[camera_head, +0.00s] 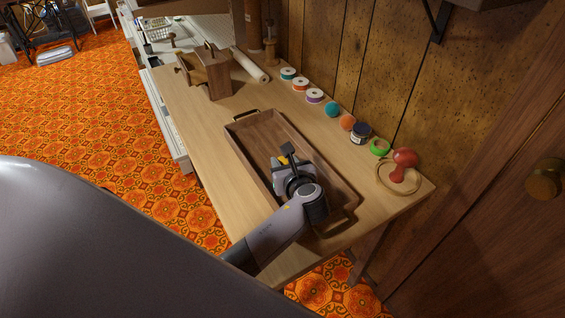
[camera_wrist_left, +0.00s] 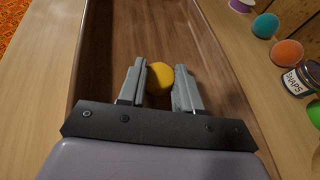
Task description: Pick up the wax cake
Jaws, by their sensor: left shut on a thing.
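The wax cake (camera_wrist_left: 160,76) is a round yellow piece between the two fingers of my left gripper (camera_wrist_left: 160,88) in the left wrist view. My left gripper is shut on it, with a finger on each side. The wax cake and gripper are over the inside of a brown wooden tray (camera_wrist_left: 115,45). In the head view my left gripper (camera_head: 288,160) reaches down into the tray (camera_head: 243,148), and my wrist mostly hides the wax cake. I cannot tell whether the cake touches the tray floor. My right gripper is not in view.
The table's left strip is clear.

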